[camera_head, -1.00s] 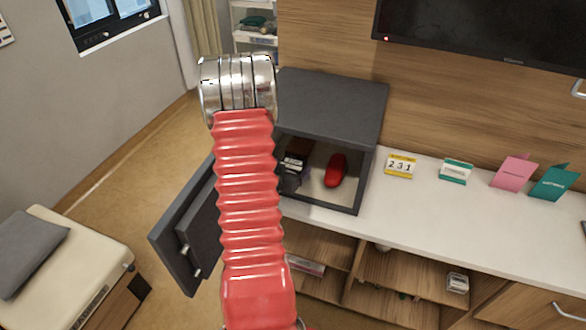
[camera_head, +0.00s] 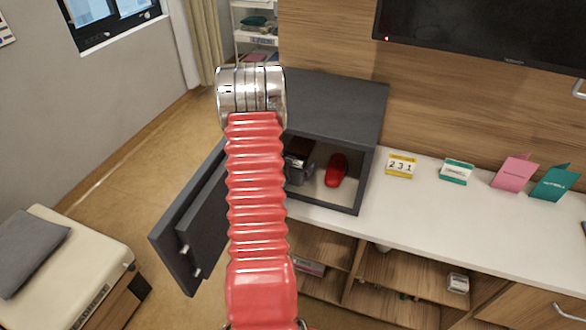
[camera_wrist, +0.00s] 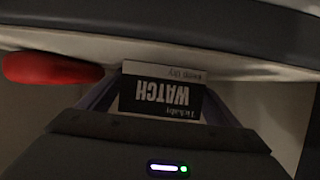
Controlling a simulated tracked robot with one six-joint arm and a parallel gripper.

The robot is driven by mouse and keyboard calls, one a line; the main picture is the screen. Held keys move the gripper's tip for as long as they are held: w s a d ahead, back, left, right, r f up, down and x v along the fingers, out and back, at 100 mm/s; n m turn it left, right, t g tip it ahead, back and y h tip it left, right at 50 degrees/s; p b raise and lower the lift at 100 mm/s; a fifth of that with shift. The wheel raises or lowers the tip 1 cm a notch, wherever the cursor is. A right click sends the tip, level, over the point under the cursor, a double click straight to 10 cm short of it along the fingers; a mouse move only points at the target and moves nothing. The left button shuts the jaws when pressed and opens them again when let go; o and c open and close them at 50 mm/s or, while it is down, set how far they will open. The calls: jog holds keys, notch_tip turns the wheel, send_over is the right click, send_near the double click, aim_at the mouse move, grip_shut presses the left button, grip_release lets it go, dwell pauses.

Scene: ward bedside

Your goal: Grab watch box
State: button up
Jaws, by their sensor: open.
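The watch box (camera_wrist: 150,96) is a small black box with a pale band and the word WATCH, which appears upside down in the wrist view. It is inside the open dark grey safe (camera_head: 333,95) on the white counter. My gripper (camera_wrist: 163,108) is open, with one finger on each side of the box. The box lies between the fingers; I cannot tell whether they touch it. In the head view my arm hides the left part of the safe's opening, and only dark shapes show there.
A red object (camera_head: 336,170) lies in the safe to the right of the box; it also shows at left in the wrist view (camera_wrist: 50,69). The safe door (camera_head: 190,235) hangs open on the left. A yellow-edged calendar (camera_head: 401,166) and cards stand right of the safe.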

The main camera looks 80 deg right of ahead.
jog(key=shift+c, duration=0.6)
jog(key=c, duration=1.1)
jog(key=shift+o, duration=0.2)
jog(key=shift+r, duration=0.15)
jog(key=shift+r, duration=4.9)
